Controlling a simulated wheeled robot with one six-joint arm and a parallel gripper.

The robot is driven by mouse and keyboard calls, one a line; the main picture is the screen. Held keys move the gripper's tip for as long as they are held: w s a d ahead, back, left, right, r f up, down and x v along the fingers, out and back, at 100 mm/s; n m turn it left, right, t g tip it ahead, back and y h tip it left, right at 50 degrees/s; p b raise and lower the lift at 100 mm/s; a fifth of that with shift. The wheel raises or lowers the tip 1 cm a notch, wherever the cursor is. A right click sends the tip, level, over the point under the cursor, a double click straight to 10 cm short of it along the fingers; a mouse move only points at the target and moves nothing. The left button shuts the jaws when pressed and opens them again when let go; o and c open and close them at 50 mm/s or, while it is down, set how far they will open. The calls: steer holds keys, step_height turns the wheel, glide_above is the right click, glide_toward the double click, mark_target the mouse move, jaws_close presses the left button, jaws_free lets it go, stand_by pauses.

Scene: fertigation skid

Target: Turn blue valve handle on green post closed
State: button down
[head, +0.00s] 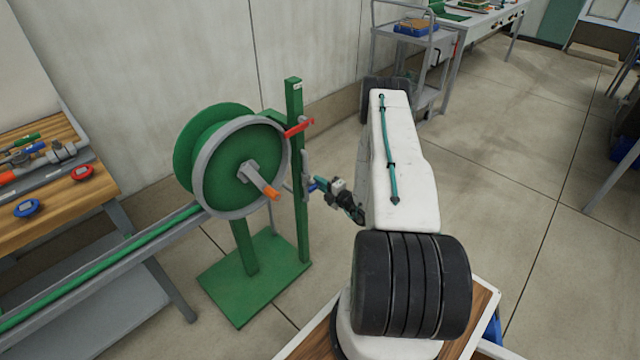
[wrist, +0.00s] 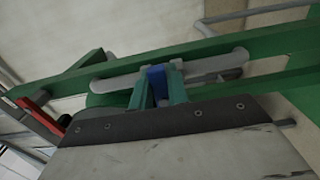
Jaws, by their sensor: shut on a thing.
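The green post (head: 297,200) stands upright on a green base beside a hose reel. The blue valve handle (head: 318,184) sticks out to the right from the post's lower part. My gripper (head: 323,186) is at the handle, coming from the right. In the wrist view the blue handle (wrist: 156,80) sits between the two green fingertips of my gripper (wrist: 159,92), which is shut on it. The grey pipe (wrist: 215,64) lies behind the handle, along the green post (wrist: 260,48). The fingers hide part of the handle and its pivot.
A red handle (head: 299,128) sits higher on the post; it also shows in the wrist view (wrist: 38,116). The green reel (head: 235,165), with an orange-gripped crank (head: 262,184), stands close on the left. A workbench (head: 98,198) is farther left. Open floor lies to the right.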

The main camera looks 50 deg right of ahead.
stand_by(0.4)
steer(key=c, duration=1.4)
jaws_free()
steer(key=shift+o, duration=0.2)
steer(key=s, duration=0.8)
